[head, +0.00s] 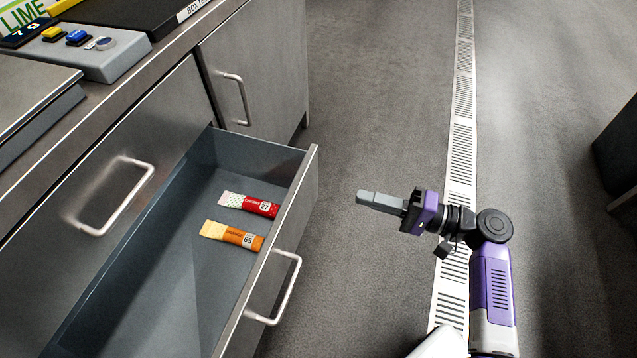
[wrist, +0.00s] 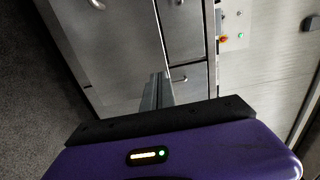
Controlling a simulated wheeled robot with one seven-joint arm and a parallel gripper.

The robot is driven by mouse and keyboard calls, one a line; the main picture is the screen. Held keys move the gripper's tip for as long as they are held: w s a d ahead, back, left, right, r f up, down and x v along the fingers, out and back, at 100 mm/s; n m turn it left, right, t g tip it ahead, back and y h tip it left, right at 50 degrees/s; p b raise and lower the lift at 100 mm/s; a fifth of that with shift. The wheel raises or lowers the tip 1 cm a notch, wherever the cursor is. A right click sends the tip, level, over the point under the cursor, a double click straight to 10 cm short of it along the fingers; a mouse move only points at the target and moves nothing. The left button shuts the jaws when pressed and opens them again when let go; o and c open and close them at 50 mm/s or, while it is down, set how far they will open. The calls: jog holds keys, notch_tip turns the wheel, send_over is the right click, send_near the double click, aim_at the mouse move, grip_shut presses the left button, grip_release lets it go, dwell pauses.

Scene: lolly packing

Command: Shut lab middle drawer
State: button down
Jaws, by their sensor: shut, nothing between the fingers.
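The open drawer (head: 312,190) is pulled out of the steel cabinet in the head view. It has a bar handle (head: 287,290) on its front. A red lolly packet (head: 248,204) and an orange one (head: 232,235) lie inside it. My gripper (head: 362,198) is shut and empty, to the right of the drawer front and apart from it, pointing left. In the wrist view my gripper's fingers (wrist: 157,90) show against grey steel fronts. Which drawer is the middle one I cannot tell from the head view.
A closed front with a handle (head: 115,195) is above the open drawer. A cabinet door (head: 260,70) is beyond it. The counter holds a button box (head: 95,55). Grey floor with a white grating (head: 463,120) lies clear to the right. A dark object (head: 617,150) stands at the right edge.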

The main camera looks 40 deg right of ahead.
aim_at(304, 182)
jog(key=b+x, duration=0.1)
jog(key=x, duration=1)
jog(key=shift+w+a+b, duration=0.1)
jog(key=shift+w+b, duration=0.05)
jog(key=shift+b, duration=0.2)
jog(key=shift+w+a, duration=0.35)
jog(key=shift+w, duration=0.1)
jog(key=b+x, duration=0.6)
jog(key=x, duration=2.1)
jog(key=shift+a, duration=0.2)
